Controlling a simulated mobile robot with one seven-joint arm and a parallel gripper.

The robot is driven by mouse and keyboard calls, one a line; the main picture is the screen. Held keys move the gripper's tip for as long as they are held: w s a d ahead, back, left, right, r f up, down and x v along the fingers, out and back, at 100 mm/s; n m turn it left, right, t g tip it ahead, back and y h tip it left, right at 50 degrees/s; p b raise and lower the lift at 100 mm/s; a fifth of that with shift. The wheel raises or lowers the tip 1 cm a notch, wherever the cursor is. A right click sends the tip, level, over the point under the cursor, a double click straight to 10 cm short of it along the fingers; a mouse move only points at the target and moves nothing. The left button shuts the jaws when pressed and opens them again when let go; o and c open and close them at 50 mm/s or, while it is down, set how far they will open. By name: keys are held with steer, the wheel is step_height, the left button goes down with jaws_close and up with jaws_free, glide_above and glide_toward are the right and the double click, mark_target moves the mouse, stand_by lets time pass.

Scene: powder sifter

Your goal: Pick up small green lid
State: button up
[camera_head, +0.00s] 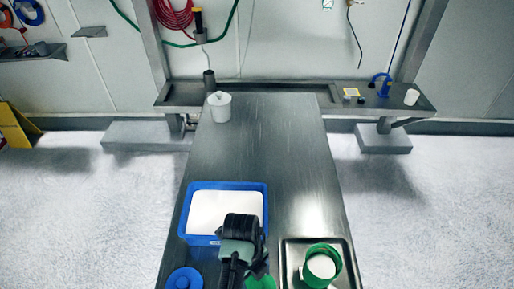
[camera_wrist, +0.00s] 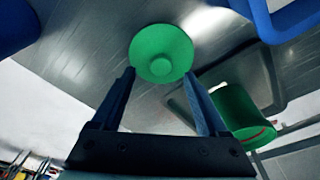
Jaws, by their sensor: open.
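The small green lid (camera_wrist: 161,50) is a round disc with a raised knob, lying on the metal table. In the wrist view it sits just beyond and between the fingertips of my gripper (camera_wrist: 160,74). The gripper is open, with nothing held between its fingers. In the head view the lid (camera_head: 262,283) shows only in part at the bottom edge, beside my dark arm. Whether the fingers touch the lid I cannot tell. A green container (camera_head: 311,274) with white contents stands on a metal tray to the right; its green side also shows in the wrist view (camera_wrist: 238,108).
A blue bin (camera_head: 184,213) of white powder stands left of my arm. A round blue lidded thing (camera_head: 183,279) is at the front left. The metal tray (camera_head: 287,258) is close on the right. A white lidded jar (camera_head: 219,108) stands at the far end. The table's middle (camera_head: 285,170) is clear.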

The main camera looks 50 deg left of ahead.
mark_target(257, 286)
steer(key=shift+w+d+f, duration=0.1)
steer(key=shift+d+f, duration=0.05)
steer(key=shift+f, duration=0.65)
steer(key=shift+d+f, duration=0.1)
steer(key=shift+f, duration=0.7)
jaws_close()
